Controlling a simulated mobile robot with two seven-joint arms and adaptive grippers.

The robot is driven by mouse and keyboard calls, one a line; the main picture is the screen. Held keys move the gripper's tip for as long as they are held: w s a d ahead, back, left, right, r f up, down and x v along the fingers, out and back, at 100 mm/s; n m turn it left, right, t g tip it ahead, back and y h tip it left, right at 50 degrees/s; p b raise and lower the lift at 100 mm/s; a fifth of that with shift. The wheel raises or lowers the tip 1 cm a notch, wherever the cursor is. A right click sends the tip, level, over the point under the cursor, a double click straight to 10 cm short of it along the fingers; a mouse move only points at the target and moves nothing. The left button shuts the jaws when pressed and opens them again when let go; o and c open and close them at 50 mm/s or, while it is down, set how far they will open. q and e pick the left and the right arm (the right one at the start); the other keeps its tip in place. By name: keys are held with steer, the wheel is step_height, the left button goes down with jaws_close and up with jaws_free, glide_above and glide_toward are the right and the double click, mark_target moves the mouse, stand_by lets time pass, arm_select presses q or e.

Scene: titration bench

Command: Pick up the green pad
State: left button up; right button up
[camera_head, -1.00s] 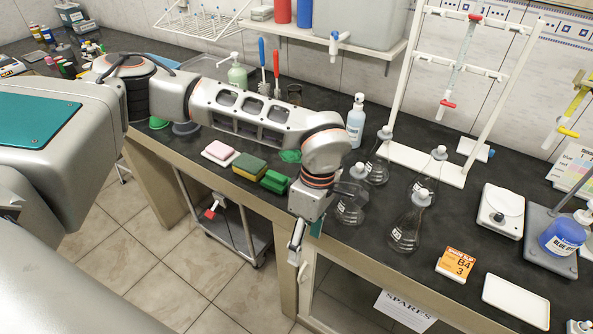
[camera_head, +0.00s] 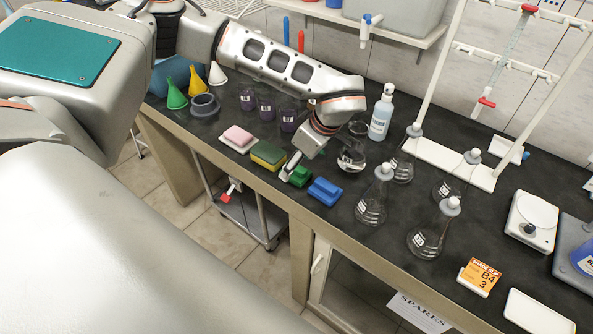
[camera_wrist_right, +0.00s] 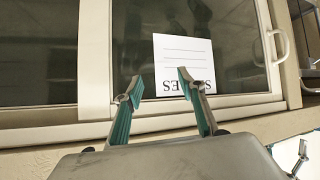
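The green pad (camera_head: 301,178) lies on the dark bench near its front edge, between a yellow-and-green sponge (camera_head: 268,154) and a blue pad (camera_head: 325,191). My left gripper (camera_head: 291,168) reaches down right at the green pad, with a light finger over its left side and part of it hidden. I cannot tell whether the fingers are apart or closed on it. The pad appears to rest on the bench. My right gripper (camera_wrist_right: 160,88) is open and empty in the right wrist view, in front of a cabinet door.
A pink pad (camera_head: 238,137) sits left of the sponge. Conical flasks, including one (camera_head: 371,205) to the right, stand close by. A spray bottle (camera_head: 380,112) and dark purple-labelled vessels (camera_head: 288,119) stand behind. A paper sign (camera_wrist_right: 184,64) hangs on the cabinet.

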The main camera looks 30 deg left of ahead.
arm_select(q)
steer(key=shift+x, duration=1.3)
steer(key=c, duration=1)
steer(key=shift+r, duration=0.15)
step_height(320, 180, up, 20)
steer(key=shift+c, duration=0.4)
